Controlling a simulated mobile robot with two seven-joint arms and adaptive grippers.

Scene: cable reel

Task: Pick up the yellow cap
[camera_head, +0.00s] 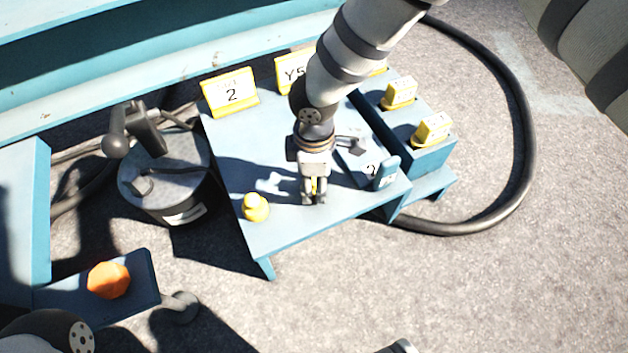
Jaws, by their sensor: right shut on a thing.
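My right gripper (314,192) points down over the front part of the blue table (330,213). It is shut on a small yellow thing, which I take to be the yellow cap (314,186); the fingers hide most of it. I cannot tell whether the cap is touching the tabletop. A separate rounded yellow object (256,209) with a paler top stands on the table to the left of the gripper.
Right of the gripper are a small upright blue piece (387,173) and a blue block (425,158) with yellow-labelled plugs. Yellow-edged number signs (231,93) stand behind. A grey drum (165,185) stands left. An orange knob (109,280) is at lower left. A thick black cable (529,130) loops right.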

